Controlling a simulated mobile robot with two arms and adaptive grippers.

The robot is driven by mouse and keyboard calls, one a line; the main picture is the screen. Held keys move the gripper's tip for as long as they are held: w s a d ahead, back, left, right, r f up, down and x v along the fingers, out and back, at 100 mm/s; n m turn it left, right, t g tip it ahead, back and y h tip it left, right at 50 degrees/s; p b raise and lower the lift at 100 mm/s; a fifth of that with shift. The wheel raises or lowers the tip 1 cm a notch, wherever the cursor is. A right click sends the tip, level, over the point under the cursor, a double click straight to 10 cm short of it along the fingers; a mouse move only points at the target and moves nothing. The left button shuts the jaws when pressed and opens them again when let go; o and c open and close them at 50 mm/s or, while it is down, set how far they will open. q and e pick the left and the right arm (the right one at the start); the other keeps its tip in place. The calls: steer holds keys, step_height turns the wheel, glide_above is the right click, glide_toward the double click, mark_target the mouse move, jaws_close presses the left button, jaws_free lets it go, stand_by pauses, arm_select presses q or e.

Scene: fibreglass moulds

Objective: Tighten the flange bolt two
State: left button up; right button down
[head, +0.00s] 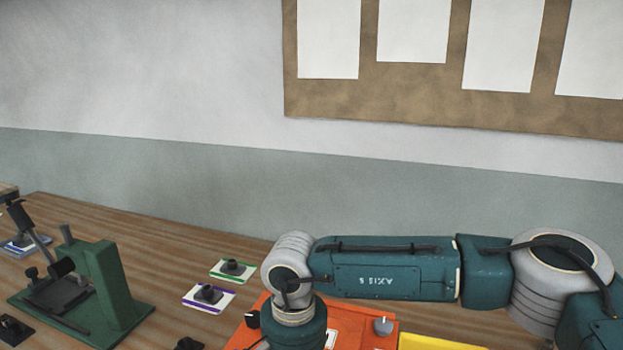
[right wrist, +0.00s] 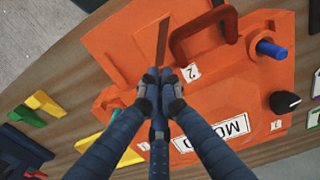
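The orange mould (right wrist: 215,100) fills much of the right wrist view, and its edge shows at the bottom of the head view (head: 350,325). A small white label reading 2 (right wrist: 191,72) sits just right of my right gripper (right wrist: 161,78). The dark fingers of my right gripper come together over the mould, tips close to each other. A thin brown-red strip (right wrist: 163,42) runs up from the fingertips. Flange bolt two is not clearly visible; whatever is at the fingertips is hidden. My right arm (head: 385,270) reaches over the mould. My left gripper is out of view.
A dark red handle (right wrist: 178,48), blue knob (right wrist: 272,50) and black knob (right wrist: 284,102) stand up from the mould. In the head view, a green fixture (head: 110,280) stands at left. Small cards with black knobs, one green-edged (head: 236,270), one purple-edged (head: 208,298), lie between.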

steer(key=shift+w+d, duration=0.25)
